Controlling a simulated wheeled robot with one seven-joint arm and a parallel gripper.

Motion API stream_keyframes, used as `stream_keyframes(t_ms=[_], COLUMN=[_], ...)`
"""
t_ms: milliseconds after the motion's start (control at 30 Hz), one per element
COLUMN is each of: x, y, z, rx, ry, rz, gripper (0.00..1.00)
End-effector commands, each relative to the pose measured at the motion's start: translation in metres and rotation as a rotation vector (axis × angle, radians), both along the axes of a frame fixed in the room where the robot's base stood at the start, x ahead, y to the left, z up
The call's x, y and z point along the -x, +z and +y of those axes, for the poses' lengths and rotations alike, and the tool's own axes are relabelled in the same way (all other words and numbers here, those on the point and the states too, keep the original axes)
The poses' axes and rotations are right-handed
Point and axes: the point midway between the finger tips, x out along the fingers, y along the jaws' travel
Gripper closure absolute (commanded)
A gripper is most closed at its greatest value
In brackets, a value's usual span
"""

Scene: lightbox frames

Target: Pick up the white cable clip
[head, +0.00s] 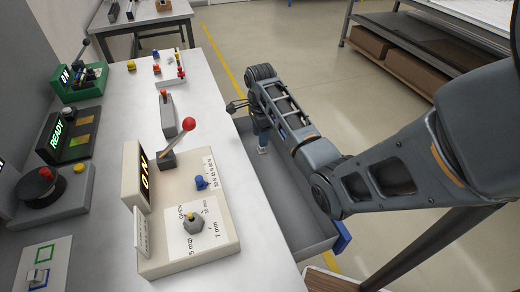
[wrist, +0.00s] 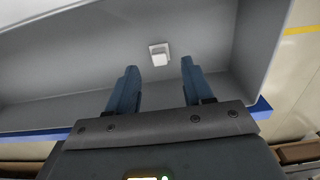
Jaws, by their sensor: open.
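The white cable clip (wrist: 159,55) shows in the wrist view as a small pale block on the floor of a grey drawer (wrist: 90,65). My gripper (wrist: 159,75) is open and empty. Its two blue-grey fingers point toward the clip, which lies just beyond the fingertips and between their lines. In the head view my gripper (head: 262,146) reaches down into the open drawer (head: 308,236) at the table's right side. The clip cannot be seen in the head view, and the height of my fingers above it is hard to tell.
The white table (head: 215,110) holds a beige panel with a red-knobbed lever (head: 188,124), a grey switch (head: 171,115) and several small coloured parts. Open floor (head: 310,65) lies to the right, with a shelf rack (head: 410,60) behind.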

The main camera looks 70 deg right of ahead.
Motion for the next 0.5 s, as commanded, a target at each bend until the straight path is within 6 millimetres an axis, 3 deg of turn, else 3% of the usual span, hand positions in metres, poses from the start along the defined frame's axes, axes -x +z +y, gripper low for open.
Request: stream_keyframes(t_ms=[300,500], x=[0.001,0.0], y=[-0.041,-0.046], z=[0.001,0.001], rx=[-0.001,0.001], ry=[0.0,0.001], rz=[0.001,-0.002], gripper=[0.49,0.49])
